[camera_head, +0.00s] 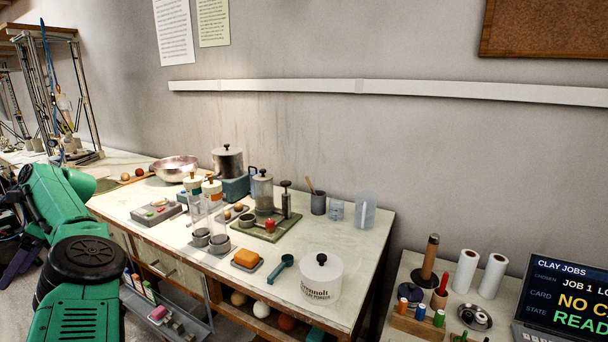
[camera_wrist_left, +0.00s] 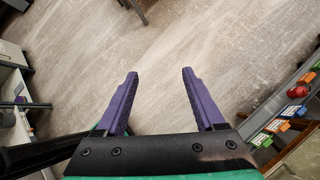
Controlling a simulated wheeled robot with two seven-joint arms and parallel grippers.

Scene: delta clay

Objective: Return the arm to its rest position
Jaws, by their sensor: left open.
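My left arm, green with black joints, comes in at the left of the head view, in front of the bench's left part. My left gripper (camera_head: 20,264) shows partly there as dark purple fingers low at the left edge, apart from the bench. In the left wrist view my left gripper (camera_wrist_left: 160,73) has its two purple fingers spread apart. Nothing is between them, and bare floor (camera_wrist_left: 170,35) lies beyond. My right gripper is in neither view.
The bench (camera_head: 365,245) holds a white tub (camera_head: 321,280), a steel bowl (camera_head: 174,168), a teal scoop (camera_head: 281,268) and several jars. A tray of coloured items (camera_wrist_left: 275,125) is at the wrist view's right. A laptop (camera_head: 565,300) stands on the right table.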

